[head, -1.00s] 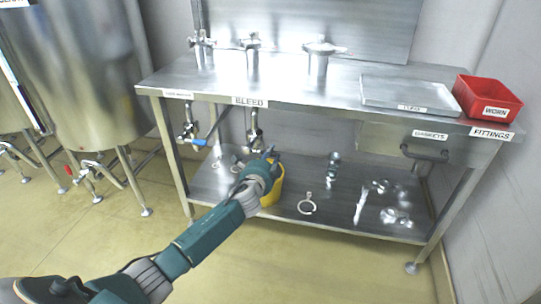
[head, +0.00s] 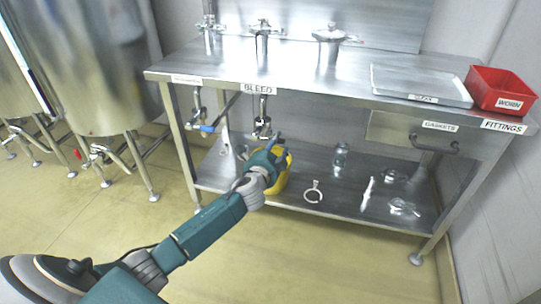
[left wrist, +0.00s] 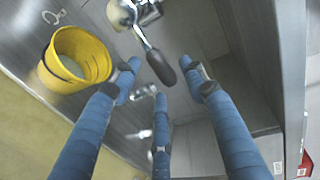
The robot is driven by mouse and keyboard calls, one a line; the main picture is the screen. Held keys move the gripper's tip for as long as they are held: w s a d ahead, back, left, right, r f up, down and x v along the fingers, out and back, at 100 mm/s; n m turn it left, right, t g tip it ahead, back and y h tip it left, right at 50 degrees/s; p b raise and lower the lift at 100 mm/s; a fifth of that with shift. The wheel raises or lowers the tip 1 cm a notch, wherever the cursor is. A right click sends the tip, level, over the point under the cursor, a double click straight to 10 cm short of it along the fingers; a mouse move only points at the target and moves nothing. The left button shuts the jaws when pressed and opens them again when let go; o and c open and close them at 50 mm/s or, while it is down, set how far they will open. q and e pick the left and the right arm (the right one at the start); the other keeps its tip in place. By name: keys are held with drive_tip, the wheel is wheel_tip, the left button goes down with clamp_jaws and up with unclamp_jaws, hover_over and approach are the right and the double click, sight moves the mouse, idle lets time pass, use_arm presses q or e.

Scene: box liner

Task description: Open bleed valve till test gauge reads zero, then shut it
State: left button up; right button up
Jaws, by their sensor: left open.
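The bleed valve (head: 262,124) hangs under the bench edge below the BLEED label (head: 259,89). In the left wrist view its metal body shows at the top (left wrist: 138,12), and its dark-tipped lever (left wrist: 160,66) points down between my fingers. My left gripper (head: 272,149) is just below the valve in the head view. In the left wrist view its blue fingers (left wrist: 160,78) are spread around the lever's end, with no visible grip on it. My right gripper is not in view. I cannot make out a test gauge or its reading.
A yellow bucket (head: 281,180) stands on the lower shelf below the valve, partly behind my gripper. A blue-handled valve (head: 207,128) hangs to the left. Clamps and fittings lie on the shelf. A red bin (head: 492,82) and a tray (head: 400,80) sit on the bench.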

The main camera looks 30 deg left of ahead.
use_arm(q)
drive_tip(key=v, duration=0.9)
drive_tip(key=shift+r, duration=0.1)
